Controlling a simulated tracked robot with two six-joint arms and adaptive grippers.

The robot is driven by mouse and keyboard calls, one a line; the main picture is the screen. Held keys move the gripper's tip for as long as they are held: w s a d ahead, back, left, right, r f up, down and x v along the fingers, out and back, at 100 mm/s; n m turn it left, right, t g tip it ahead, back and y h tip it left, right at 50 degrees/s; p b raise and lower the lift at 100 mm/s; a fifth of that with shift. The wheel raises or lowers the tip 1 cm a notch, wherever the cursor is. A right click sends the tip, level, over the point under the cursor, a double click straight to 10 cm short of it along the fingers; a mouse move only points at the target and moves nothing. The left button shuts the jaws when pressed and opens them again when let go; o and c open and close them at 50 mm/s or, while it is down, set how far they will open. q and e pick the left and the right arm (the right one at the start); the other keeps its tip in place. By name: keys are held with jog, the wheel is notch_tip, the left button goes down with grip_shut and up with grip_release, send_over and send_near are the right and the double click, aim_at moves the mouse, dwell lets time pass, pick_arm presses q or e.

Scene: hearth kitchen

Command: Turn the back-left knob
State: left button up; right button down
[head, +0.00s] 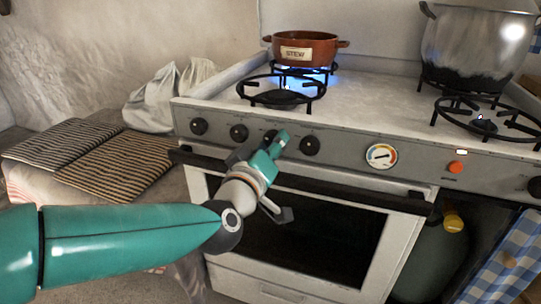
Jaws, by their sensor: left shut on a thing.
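The stove's front panel (350,150) carries a row of dark round knobs on its left part. The first knob (199,126), second knob (239,132) and rightmost knob of this group (310,145) show clear. The third knob (269,135) is mostly hidden behind my left gripper (268,146), which is shut on it. A blue flame burns on the back-left burner (300,70), under a brown pot labelled STEW (315,48). The front-left burner (282,95) shows no clear flame. My right gripper is not in view.
A large metal pot (475,45) stands at the back right, behind another burner (485,122). A dial (381,155) and an orange button (455,167) sit farther right on the panel. The oven handle (340,192) runs below. Striped cloths (105,160) lie at left.

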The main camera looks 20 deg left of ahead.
pick_arm(q)
jog(key=shift+f+n+b, duration=0.1)
jog(key=shift+n+b, duration=0.65)
jog(key=shift+n, duration=0.65)
jog(key=o, duration=1.1)
jog(key=shift+o, duration=0.2)
jog(key=shift+s, duration=0.1)
jog(key=s, duration=1.1)
jog(key=shift+s+a, duration=0.25)
jog(key=shift+s, duration=0.15)
